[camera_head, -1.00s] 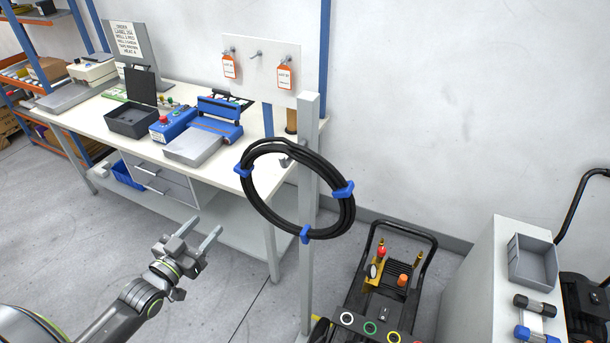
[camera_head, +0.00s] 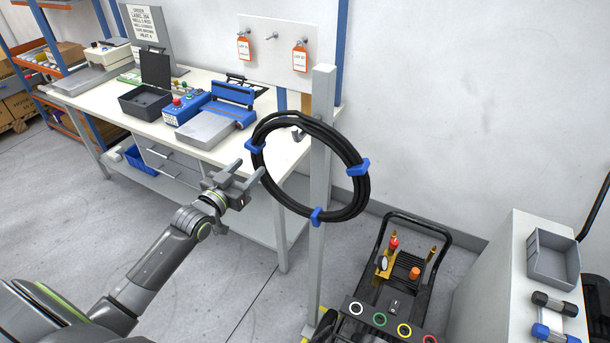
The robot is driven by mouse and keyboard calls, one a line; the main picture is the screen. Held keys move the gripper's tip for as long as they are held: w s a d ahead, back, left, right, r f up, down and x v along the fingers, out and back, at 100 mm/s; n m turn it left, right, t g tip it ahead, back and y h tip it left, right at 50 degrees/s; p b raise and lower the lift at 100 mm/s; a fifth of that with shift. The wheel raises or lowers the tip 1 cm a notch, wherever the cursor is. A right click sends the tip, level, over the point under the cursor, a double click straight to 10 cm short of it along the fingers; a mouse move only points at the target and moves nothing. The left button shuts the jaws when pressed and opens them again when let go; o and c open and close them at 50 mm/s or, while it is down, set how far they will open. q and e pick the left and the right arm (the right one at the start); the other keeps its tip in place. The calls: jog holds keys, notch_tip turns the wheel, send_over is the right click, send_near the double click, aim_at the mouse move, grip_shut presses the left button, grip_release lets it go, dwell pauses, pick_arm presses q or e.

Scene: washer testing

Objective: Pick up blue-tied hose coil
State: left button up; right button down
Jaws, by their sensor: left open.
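A black hose coil (camera_head: 345,150) with several blue ties hangs on a hook (camera_head: 298,134) on a grey upright post (camera_head: 320,185). The post passes behind part of the coil. My left gripper (camera_head: 248,172) is open and empty, its fingers pointing up and right at the coil's left edge. One fingertip is close to the left blue tie; I cannot tell whether it touches. My right gripper is not in view.
A workbench (camera_head: 130,125) with a blue machine (camera_head: 225,107) and a dark tray (camera_head: 146,103) stands behind. A black wheeled pressure washer (camera_head: 395,275) stands right of the post's foot. A white cabinet (camera_head: 500,270) with a grey bin (camera_head: 553,260) is at right.

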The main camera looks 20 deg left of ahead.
aim_at(252, 163)
pick_arm(q)
jog(key=w, duration=0.4)
jog(key=shift+w+d+r, duration=0.1)
jog(key=shift+w+d, duration=0.1)
jog(key=shift+d, duration=0.15)
jog(key=shift+s, duration=0.1)
jog(key=shift+c, duration=1.2)
grip_shut()
jog(key=shift+r, duration=0.25)
